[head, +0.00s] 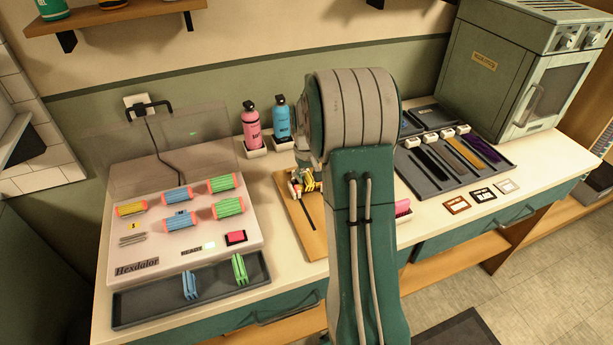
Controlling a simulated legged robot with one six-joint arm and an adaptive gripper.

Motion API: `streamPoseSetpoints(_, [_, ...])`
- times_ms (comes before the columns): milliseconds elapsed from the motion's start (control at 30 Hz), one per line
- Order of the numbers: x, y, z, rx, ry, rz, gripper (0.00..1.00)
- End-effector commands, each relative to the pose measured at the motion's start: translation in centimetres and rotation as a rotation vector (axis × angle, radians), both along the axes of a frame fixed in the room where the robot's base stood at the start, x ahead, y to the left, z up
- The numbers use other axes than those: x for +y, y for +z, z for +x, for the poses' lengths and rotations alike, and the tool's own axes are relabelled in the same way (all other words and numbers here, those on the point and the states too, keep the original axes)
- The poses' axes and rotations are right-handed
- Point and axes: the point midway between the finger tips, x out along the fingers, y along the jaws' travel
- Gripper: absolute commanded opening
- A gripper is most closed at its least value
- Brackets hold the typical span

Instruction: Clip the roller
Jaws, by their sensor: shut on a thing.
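My gripper (303,181) is mostly hidden behind my arm, low over the wooden board (310,234). It is shut on a small yellow thing (315,184) that looks like a clip. Reddish, green and pale bits show beside it; whether a roller lies there, and whether the clip touches it, I cannot tell. Yellow, blue and green rollers (221,184) with orange ends sit on the white Hexdalor heater (126,250). Its front left place holds only bare metal rods (132,239). A blue clip (190,285) and a green clip (240,268) stand in the dark front tray (145,306).
The heater's clear lid (150,140) is raised. A pink bottle (252,127) and a blue bottle (282,120) stand behind the board. Right of my arm are a pink brush (403,209), a dark tray of hair strands (428,188), small cards (482,195) and a green cabinet (487,75).

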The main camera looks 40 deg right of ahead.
Motion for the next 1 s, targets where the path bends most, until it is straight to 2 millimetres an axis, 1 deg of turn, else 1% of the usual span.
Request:
streamPoseSetpoints(33, [0.3,-1.3,-0.8,0.031,0.0,0.014,0.0])
streamPoseSetpoints(167, [0.3,-1.3,-0.9,0.031,0.0,0.014,0.06])
streamPoseSetpoints(200, [0.3,-1.3,-0.9,0.031,0.0,0.014,0.68])
streamPoseSetpoints(267, [0.3,-1.3,-0.8,0.03,0.0,0.014,0.94])
streamPoseSetpoints(300, [0.4,-1.3,-0.8,0.03,0.0,0.014,1.0])
streamPoseSetpoints(767, [0.4,-0.9,-0.6,0.022,0.0,0.009,1.0])
streamPoseSetpoints(1000, [0.4,0.2,-0.5,0.018,0.0,0.008,1.0])
